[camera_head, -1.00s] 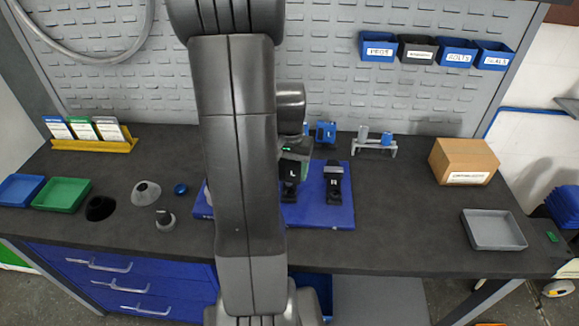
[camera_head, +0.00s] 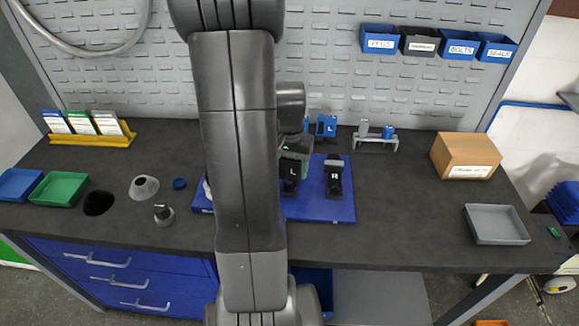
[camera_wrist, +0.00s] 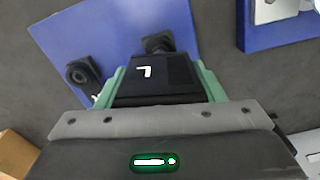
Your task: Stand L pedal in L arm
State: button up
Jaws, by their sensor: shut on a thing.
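My gripper (camera_wrist: 160,85) has green fingers, shut on the black L pedal (camera_wrist: 170,72), whose white L faces the wrist camera. In the head view the pedal (camera_head: 292,168) is partly behind my arm, over the blue mat (camera_head: 318,208). A black part that looks like the L arm (camera_wrist: 158,42) shows just beyond the pedal in the wrist view; the rest is hidden under it. I cannot tell whether the pedal touches it. The R arm (camera_head: 334,184) lies beside it on the mat, its round end (camera_wrist: 82,72) clear in the wrist view.
A blue piece marked L (camera_head: 327,125) and a grey rack (camera_head: 375,140) stand behind the mat. A cardboard box (camera_head: 465,157) and grey tray (camera_head: 496,225) are at right. The bench between mat and tray is clear.

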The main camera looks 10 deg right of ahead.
jog(key=shift+f+b, duration=0.4)
jog(key=shift+f, duration=0.15)
dwell(0.4)
jog(key=o, duration=1.2)
jog(key=shift+c, duration=0.2)
notch_tip(320, 180, up, 14)
jog(key=shift+f, duration=0.1)
notch_tip(320, 180, down, 14)
jog(key=shift+r, duration=0.3)
